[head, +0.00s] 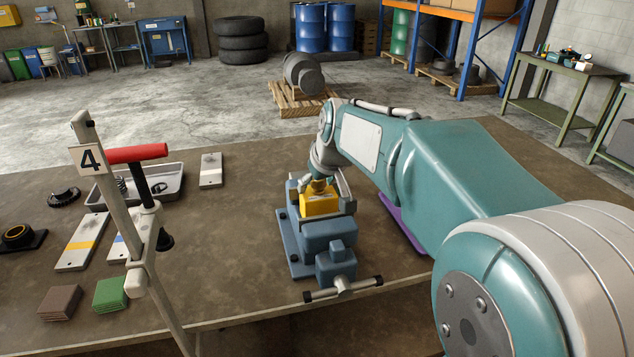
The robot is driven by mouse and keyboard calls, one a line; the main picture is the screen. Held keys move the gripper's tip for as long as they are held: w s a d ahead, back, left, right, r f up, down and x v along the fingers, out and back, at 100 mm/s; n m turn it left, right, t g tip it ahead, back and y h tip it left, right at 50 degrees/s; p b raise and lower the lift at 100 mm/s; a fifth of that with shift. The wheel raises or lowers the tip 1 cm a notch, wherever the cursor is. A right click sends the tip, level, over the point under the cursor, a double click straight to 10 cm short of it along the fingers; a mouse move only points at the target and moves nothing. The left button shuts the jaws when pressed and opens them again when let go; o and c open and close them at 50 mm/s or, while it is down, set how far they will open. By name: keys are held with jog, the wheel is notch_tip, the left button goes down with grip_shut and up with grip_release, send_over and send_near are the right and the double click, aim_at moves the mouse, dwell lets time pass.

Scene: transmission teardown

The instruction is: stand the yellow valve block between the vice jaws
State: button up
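The yellow valve block (318,205) is upright in the blue-grey bench vice (328,233), in its jaw area. A brownish part shows at its top. Whether the block rests on the vice floor or touches either jaw is hidden. My gripper (323,184) is right above and around the top of the block, with grey finger parts at its left and right sides. I cannot tell whether the fingers press on it. The vice handle (343,289) faces me at the front edge of the table.
A grey tray (168,189), several plates and green (110,294) and brown pads (60,302) lie there. A purple item (402,222) is partly under my arm.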

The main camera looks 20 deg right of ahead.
jog(key=shift+d, duration=0.1)
jog(key=shift+r, duration=0.25)
jog(key=v, duration=1.2)
jog(key=s+f+m, duration=0.1)
jog(key=s+f, duration=0.6)
jog(key=s, duration=0.4)
jog(key=s+a+f+m+h, duration=0.1)
jog(key=s+f, duration=0.7)
jog(key=s, duration=0.3)
